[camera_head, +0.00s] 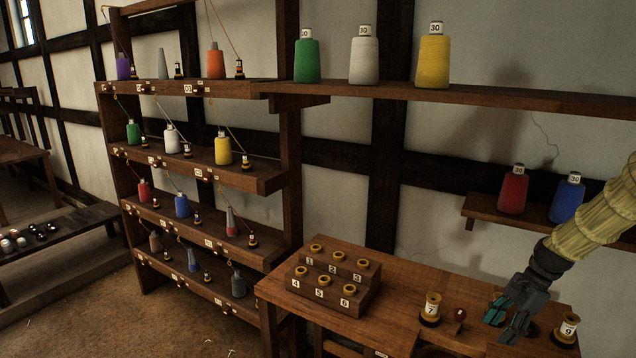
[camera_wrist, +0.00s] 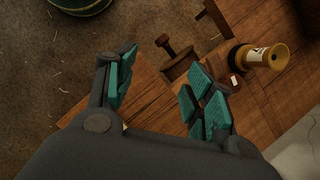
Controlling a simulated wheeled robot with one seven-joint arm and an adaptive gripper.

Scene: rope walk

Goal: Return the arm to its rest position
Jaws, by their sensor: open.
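My arm (camera_head: 597,215) reaches in from the right, wrapped in a pale yellow cover. My gripper (camera_head: 507,318) is over the right part of the wooden workbench (camera_head: 400,288). In the wrist view my gripper (camera_wrist: 160,92) is open, with its teal-padded fingers apart and nothing between them. A bobbin labelled 7 (camera_head: 431,309) stands left of the gripper, and a bobbin labelled 9 (camera_head: 567,328) stands to its right. A bobbin also shows beyond the right finger in the wrist view (camera_wrist: 262,58). Part of the bench behind the gripper is hidden.
A stepped block (camera_head: 335,284) with several numbered bobbins stands on the bench. A shelf rack (camera_head: 278,184) with thread cones stands left. An upper shelf (camera_head: 480,99) holds three cones. Red (camera_head: 513,192) and blue (camera_head: 567,199) cones stand on a low shelf near my arm.

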